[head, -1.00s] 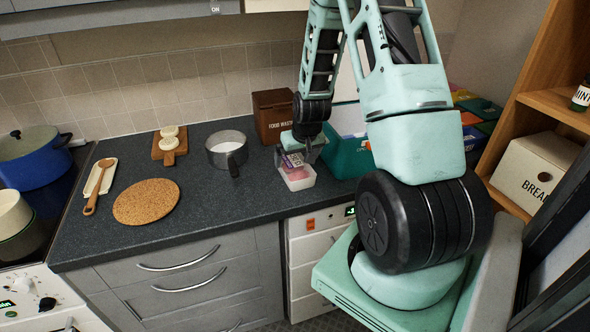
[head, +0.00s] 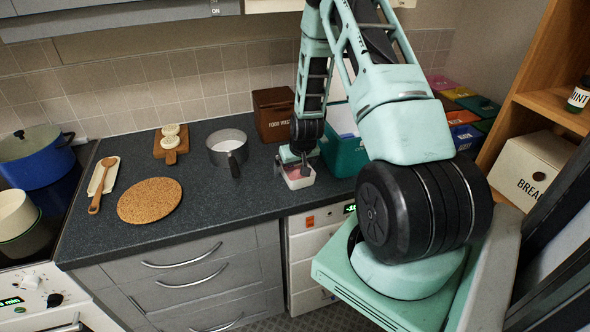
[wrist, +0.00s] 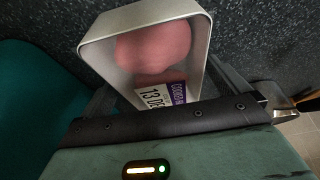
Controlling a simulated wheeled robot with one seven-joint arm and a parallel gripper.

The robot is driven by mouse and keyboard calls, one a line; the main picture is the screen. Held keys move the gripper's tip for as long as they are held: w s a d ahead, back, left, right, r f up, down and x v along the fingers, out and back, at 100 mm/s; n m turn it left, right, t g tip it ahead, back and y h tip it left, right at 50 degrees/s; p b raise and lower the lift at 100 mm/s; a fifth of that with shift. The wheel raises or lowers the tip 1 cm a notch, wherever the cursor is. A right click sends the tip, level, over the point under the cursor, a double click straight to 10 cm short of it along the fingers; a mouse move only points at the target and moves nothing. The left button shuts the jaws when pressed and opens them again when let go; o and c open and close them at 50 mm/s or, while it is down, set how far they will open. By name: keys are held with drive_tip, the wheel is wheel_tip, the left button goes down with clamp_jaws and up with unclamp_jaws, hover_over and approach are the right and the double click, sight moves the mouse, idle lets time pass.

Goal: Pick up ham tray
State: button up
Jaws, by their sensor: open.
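In the wrist view the tray (wrist: 139,20) holds pink ham (wrist: 153,45) and a white and purple label (wrist: 160,96). My gripper (head: 293,167) is open and low over the tray. In the wrist view dark fingers show on the left and right of the tray, close to its sides. I cannot tell whether they touch it. The tray's near edge is hidden by my gripper.
A green box (head: 343,157) stands close right of the tray, and a brown food waste bin (head: 272,115) behind it. A grey pot (head: 227,148) stands to the left. A cork mat (head: 149,200) and boards lie farther left. The counter's front edge is near.

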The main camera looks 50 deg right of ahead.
drive_tip(key=c, duration=1.2)
drive_tip(key=shift+r, duration=0.15)
